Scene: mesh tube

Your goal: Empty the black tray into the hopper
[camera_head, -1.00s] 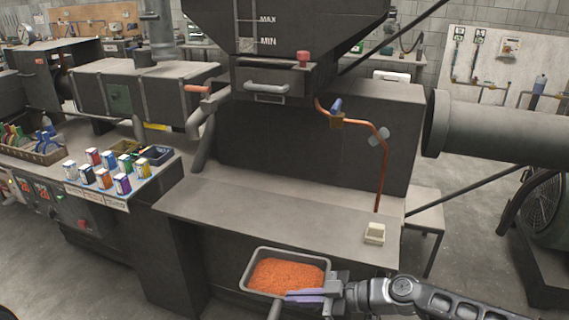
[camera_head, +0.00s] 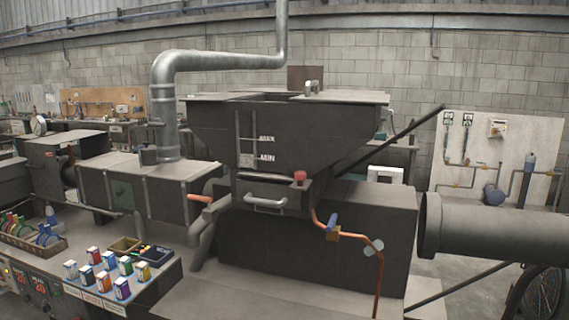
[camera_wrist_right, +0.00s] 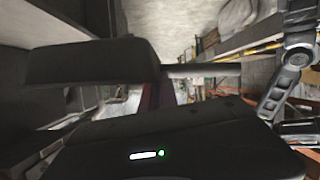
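The hopper (camera_head: 215,130) is the large dark funnel with MAX and MIN marks in the middle of the head view. Its top rim is seen nearly edge-on, with a dark opening at the left and a flat grey cover (camera_head: 348,97) on the right. The black tray with orange pellets is outside the head view now, and I cannot make it out in the right wrist view. My right gripper (camera_wrist_right: 160,95) shows in the right wrist view as dark blocks with a purplish strip between them. Its grip is unclear. My left gripper is not in view.
A bare grey ledge (camera_head: 235,300) runs below the hopper. A copper pipe (camera_head: 378,275) with a blue-handled valve stands to its right, and a large grey cylinder (camera_head: 490,228) sits further right. Small coloured boxes (camera_head: 93,256) stand on the left bench. A duct (camera_head: 163,105) rises behind.

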